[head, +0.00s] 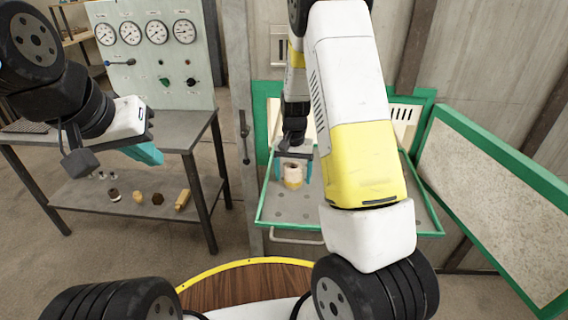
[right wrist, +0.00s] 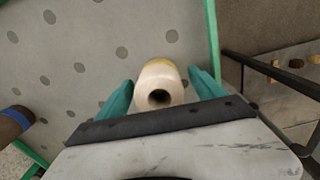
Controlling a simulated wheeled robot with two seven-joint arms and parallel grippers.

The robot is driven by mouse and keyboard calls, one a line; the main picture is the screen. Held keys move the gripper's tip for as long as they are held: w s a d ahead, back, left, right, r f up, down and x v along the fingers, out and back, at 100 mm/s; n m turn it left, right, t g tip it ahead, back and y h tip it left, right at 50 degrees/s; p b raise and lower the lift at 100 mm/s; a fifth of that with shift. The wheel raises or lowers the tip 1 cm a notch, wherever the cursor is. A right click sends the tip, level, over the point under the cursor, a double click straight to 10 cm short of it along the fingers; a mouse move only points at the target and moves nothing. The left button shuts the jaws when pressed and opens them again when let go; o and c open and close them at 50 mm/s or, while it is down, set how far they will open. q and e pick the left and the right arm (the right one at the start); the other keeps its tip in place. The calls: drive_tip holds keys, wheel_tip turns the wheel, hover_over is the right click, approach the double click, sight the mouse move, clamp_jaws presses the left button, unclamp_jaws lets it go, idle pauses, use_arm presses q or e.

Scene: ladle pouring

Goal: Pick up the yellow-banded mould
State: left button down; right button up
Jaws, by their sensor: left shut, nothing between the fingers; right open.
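The yellow-banded mould (head: 292,176) is a small cream cylinder standing on the perforated shelf of the green-framed cabinet. In the right wrist view the mould (right wrist: 158,84) shows a dark hole in its top and a yellow band behind. My right gripper (head: 294,168) is open, its teal fingers on either side of the mould. In the right wrist view the right gripper (right wrist: 160,92) shows a gap beside the mould on both sides. My left gripper (head: 150,154) is shut and empty, in front of the grey bench at the left.
The perforated shelf (head: 275,211) has a green rim (head: 262,222), and an open green-framed door (head: 500,200) stands at its right. A brown cylinder with a blue band (right wrist: 14,122) shows at the left of the right wrist view. The bench's lower shelf (head: 95,200) holds several small pieces.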

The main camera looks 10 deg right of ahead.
drive_tip(key=shift+f, duration=0.4)
drive_tip(key=c, duration=1.6)
clamp_jaws()
drive_tip(key=shift+r, duration=0.15)
